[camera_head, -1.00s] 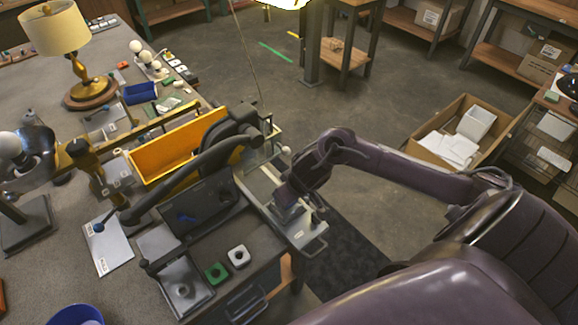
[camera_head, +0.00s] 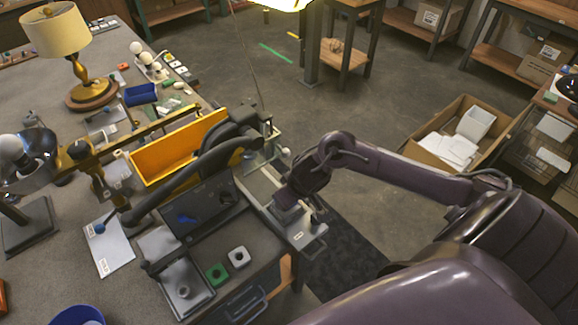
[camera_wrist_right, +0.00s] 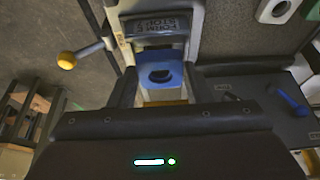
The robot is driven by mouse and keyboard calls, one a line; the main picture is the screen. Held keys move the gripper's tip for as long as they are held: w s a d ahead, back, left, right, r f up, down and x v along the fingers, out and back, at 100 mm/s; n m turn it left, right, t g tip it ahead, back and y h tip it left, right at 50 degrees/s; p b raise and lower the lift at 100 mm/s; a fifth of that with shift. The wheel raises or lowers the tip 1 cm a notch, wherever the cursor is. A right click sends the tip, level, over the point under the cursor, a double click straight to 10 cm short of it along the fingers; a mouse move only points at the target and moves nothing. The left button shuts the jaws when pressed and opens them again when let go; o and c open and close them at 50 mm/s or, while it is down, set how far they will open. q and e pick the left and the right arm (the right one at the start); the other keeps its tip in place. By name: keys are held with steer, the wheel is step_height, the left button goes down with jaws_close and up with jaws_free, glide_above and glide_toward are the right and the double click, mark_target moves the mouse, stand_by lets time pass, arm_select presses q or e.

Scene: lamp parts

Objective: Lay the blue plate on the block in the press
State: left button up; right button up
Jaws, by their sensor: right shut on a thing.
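The blue plate (camera_wrist_right: 162,75), with a dark round hole, sits between the fingers of my right gripper (camera_wrist_right: 160,88) in the right wrist view. The gripper is shut on it. Just beyond it is the grey press frame (camera_wrist_right: 158,28), with lettering on its dark bar. In the head view my right gripper (camera_head: 287,206) is low over the pale metal press (camera_head: 308,234) at the bench's right edge. The arm hides the plate there. I cannot make out the block, or whether the plate touches it. My left gripper is not in view.
A yellow-knobbed lever (camera_wrist_right: 67,60) stands left of the press in the wrist view. A green holed piece (camera_head: 217,273) and a white one (camera_head: 238,257) lie on the bench. A dark tray (camera_head: 205,208) holds a blue item. An orange bin (camera_head: 165,152) stands behind.

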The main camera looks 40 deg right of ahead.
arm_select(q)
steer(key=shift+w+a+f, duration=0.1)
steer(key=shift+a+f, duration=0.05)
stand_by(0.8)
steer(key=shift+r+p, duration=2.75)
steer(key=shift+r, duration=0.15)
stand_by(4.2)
